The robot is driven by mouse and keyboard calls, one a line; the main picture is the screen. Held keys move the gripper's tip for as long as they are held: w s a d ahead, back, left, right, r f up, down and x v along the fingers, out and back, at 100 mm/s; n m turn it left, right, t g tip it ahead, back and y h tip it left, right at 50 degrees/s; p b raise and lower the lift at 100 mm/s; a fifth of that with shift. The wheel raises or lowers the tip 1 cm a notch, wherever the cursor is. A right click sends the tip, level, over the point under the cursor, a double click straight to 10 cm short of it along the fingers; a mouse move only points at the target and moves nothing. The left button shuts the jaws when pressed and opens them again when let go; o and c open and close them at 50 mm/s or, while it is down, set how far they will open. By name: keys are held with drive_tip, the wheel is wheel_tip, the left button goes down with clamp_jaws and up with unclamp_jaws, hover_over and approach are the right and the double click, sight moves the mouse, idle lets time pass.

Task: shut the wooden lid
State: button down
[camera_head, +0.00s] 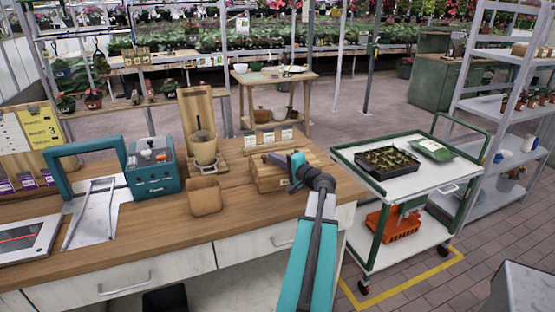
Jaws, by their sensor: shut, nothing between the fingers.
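A wooden box (268,184) stands on the wooden workbench near its right end. My gripper (270,157) is at the box's top, fingers pointing left, shut and empty. I cannot tell whether it touches the lid. My gripper and wrist hide part of the lid and the box's right side.
A green-framed trolley (400,188) with a seedling tray (387,160) stands right. The bench front (170,232) is fairly clear.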

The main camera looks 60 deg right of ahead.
drive_tip(key=shift+w+a+b, duration=0.55)
drive_tip(key=shift+a+b, duration=0.05)
drive_tip(key=shift+a, duration=0.2)
drive_tip(key=shift+d, duration=0.15)
